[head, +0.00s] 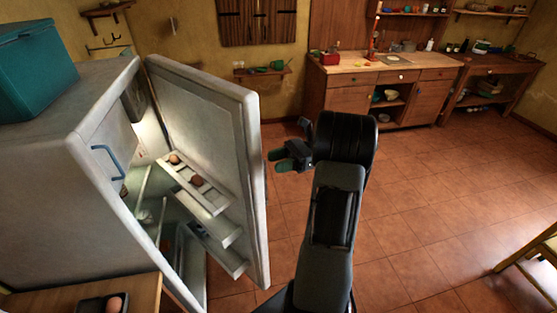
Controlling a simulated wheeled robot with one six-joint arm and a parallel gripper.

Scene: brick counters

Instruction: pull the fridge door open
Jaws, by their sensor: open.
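The white fridge (45,150) stands at the left. Its door (240,130) stands wide open, swung out to the right, with the inner side and its shelves showing. A blue bar handle (100,149) is on a white panel at the upper left of the opening. The outer face of the door is hidden. My gripper (279,160) is open and empty, just right of the door's free edge in the picture. It appears apart from the door; the exact gap in depth is unclear.
A teal box (42,70) stands on top of the fridge. A wooden table (140,290) with a dark tray is at the bottom left. Wooden counters (350,98) line the back wall. A wooden piece of furniture (530,250) is at the right edge. The tiled floor (430,200) between is clear.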

